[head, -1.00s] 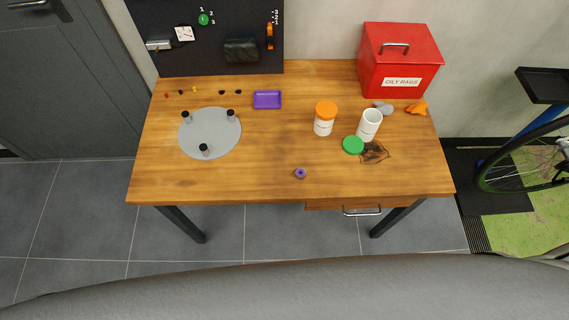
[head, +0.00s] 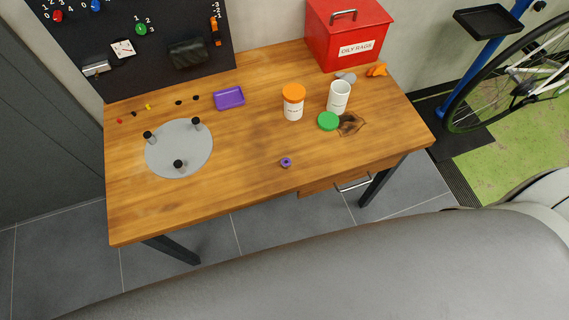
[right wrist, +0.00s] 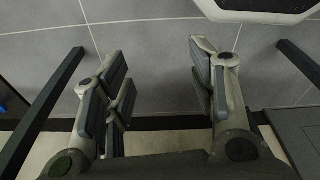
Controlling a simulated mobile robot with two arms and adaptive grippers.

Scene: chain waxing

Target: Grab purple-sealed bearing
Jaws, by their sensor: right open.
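The purple-sealed bearing (head: 286,162) is a small purple ring with a dark centre. It lies on the wooden table (head: 240,185) near the front edge, in the head view. My right gripper (right wrist: 165,85) shows in the right wrist view with its fingers spread apart and nothing between them. Grey floor tiles are behind the fingers, and the bearing is not in that view. My left gripper is in neither view.
A grey disc (head: 165,155) with black pegs is at the left. A purple tray (head: 229,98), an orange-capped bottle (head: 293,103), a white cup (head: 339,97), a green lid (head: 328,121) and a red oily-rags box (head: 345,35) stand farther back. Wood around the bearing is clear.

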